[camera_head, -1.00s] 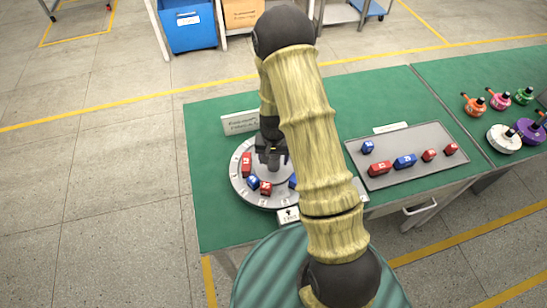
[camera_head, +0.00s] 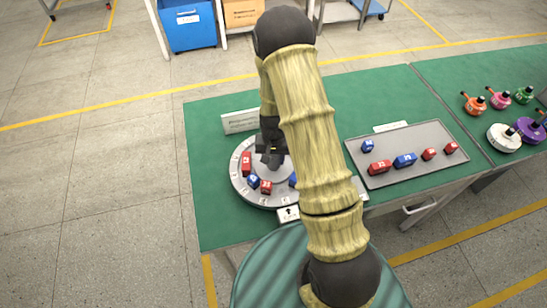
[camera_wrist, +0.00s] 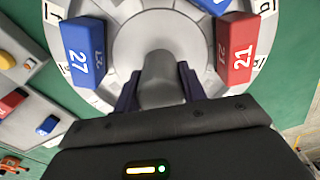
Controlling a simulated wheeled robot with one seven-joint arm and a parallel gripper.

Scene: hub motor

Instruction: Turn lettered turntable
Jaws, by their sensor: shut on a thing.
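The round grey turntable (camera_head: 238,181) stands on the green table, with letter labels around its rim. It carries several red and blue numbered blocks, among them a red block (camera_head: 247,163) at its left and a blue block (camera_head: 253,181) at the front. In the wrist view, a blue block marked 27 (camera_wrist: 82,55) is at left and a red block marked 21 (camera_wrist: 238,50) at right. My gripper (camera_head: 271,160) is over the turntable's middle. In the wrist view, the gripper (camera_wrist: 160,88) is shut on the grey central knob (camera_wrist: 160,72), one finger on each side. My arm hides the turntable's right part.
A grey tray (camera_head: 420,140) with several red and blue blocks lies right of the turntable. A sign (camera_head: 240,121) stands behind the turntable and a small arrow card (camera_head: 288,214) in front. Colourful motor parts (camera_head: 503,138) sit on the far-right table.

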